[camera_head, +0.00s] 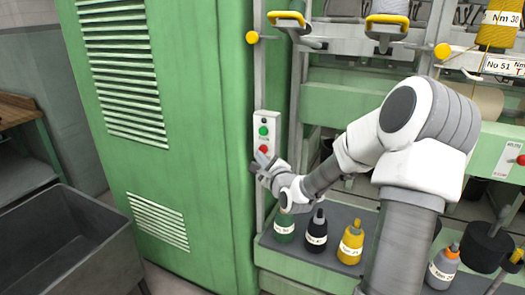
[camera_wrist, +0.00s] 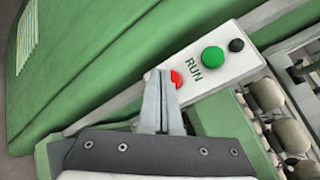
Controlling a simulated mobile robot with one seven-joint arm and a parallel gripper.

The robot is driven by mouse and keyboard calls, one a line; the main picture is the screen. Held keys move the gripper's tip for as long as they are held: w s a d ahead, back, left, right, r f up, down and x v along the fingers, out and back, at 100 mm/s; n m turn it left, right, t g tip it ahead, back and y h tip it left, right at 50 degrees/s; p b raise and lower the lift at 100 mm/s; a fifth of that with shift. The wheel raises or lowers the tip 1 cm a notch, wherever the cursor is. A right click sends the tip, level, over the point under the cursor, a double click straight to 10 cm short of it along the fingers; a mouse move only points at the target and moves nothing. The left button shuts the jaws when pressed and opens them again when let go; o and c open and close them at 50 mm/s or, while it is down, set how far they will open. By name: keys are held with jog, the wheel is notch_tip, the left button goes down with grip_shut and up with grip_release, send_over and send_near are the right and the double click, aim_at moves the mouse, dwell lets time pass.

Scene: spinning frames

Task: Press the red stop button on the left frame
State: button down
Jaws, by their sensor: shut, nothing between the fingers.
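The red stop button (camera_head: 263,149) sits on a pale control plate (camera_head: 274,122) on the left frame, below a green button (camera_head: 264,130). My gripper (camera_head: 262,161) is shut and empty, its tips just below and in front of the red button. In the wrist view, the shut fingertips (camera_wrist: 158,76) are right beside the red button (camera_wrist: 176,79) and partly cover it. I cannot tell whether they touch it. The green button (camera_wrist: 212,57), the word RUN and a black knob (camera_wrist: 236,45) show farther up the same plate.
A tall green cabinet (camera_head: 165,130) stands left of the plate. A grey bin (camera_head: 70,245) is at lower left. Several bobbins, including a yellow one (camera_head: 351,243), stand on a grey shelf below my arm. A second control plate (camera_head: 508,158) is at far right.

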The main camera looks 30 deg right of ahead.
jog(key=shift+s+a, duration=0.1)
jog(key=shift+a, duration=0.05)
jog(key=shift+s+a, duration=0.8)
jog(key=shift+a, duration=0.2)
jog(key=shift+s+a, duration=0.75)
jog(key=shift+a, duration=0.2)
